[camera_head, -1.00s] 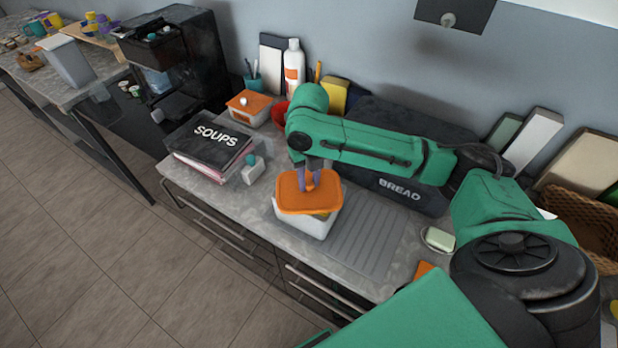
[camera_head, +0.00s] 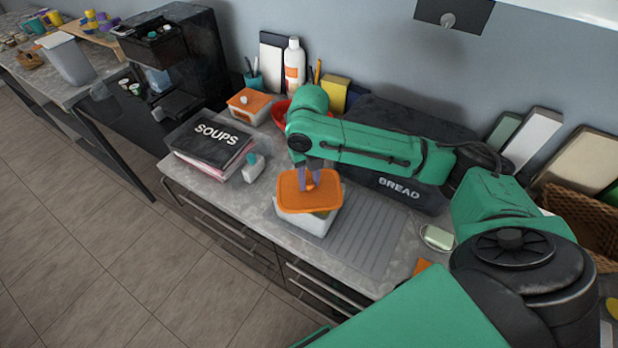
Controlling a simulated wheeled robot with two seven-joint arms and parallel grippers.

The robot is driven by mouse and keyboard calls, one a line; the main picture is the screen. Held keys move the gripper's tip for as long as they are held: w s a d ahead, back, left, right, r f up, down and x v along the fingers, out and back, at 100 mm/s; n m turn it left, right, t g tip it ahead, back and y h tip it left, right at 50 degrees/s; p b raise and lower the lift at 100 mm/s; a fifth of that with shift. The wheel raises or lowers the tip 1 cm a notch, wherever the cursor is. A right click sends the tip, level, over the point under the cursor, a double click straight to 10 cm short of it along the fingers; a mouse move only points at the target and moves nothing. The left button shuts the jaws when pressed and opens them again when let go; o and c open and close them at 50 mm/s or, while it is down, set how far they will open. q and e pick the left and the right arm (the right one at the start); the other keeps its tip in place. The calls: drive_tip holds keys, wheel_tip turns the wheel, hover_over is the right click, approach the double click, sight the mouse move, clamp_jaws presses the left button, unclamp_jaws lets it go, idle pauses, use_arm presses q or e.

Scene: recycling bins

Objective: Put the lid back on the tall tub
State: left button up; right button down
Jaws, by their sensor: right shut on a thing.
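An orange lid (camera_head: 296,199) with a small knob is held by my right gripper (camera_head: 309,184), which is shut on the knob. The lid lies over the white tub (camera_head: 304,224) on the counter. It looks a little turned and shifted to the left of the tub, and part of the tub's top shows at the right front below it. I cannot tell whether the lid touches the rim. My left gripper is not in view.
A smaller tub with an orange lid (camera_head: 243,103) stands at the back.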

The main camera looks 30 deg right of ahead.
drive_tip(key=shift+p, duration=0.5)
idle(0.3)
drive_tip(key=shift+c, duration=0.4)
unclamp_jaws()
wheel_tip(320, 180, up, 2)
drive_tip(key=shift+r+p, duration=0.2)
drive_tip(key=shift+p, duration=0.75)
drive_tip(key=shift+r, duration=2.3)
clamp_jaws()
drive_tip(key=shift+f, duration=0.15)
